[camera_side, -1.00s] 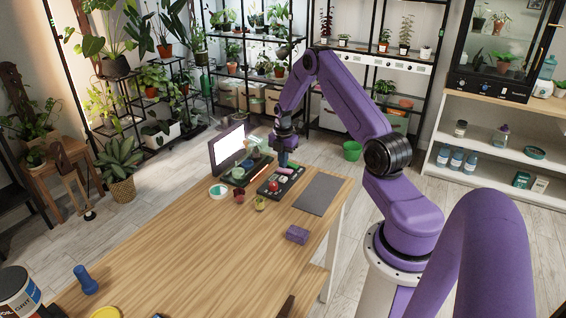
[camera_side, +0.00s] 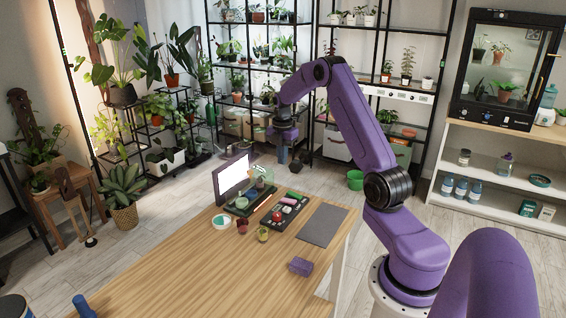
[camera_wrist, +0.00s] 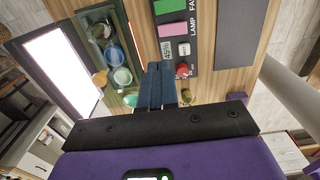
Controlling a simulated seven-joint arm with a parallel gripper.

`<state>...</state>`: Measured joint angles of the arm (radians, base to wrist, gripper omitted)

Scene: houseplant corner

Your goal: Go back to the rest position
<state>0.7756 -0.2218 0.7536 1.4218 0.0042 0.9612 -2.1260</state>
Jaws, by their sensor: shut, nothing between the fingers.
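My gripper (camera_side: 283,155) hangs in the air above the far end of the wooden table (camera_side: 190,262), pointing down, near the black tray. In the wrist view its two dark blue fingers (camera_wrist: 163,90) are together, with nothing between them. My fingers sit in front of part of the table there.
A lit screen (camera_side: 233,178) stands at the left of the table's far end. Plant shelves stand behind. The table's middle is bare.

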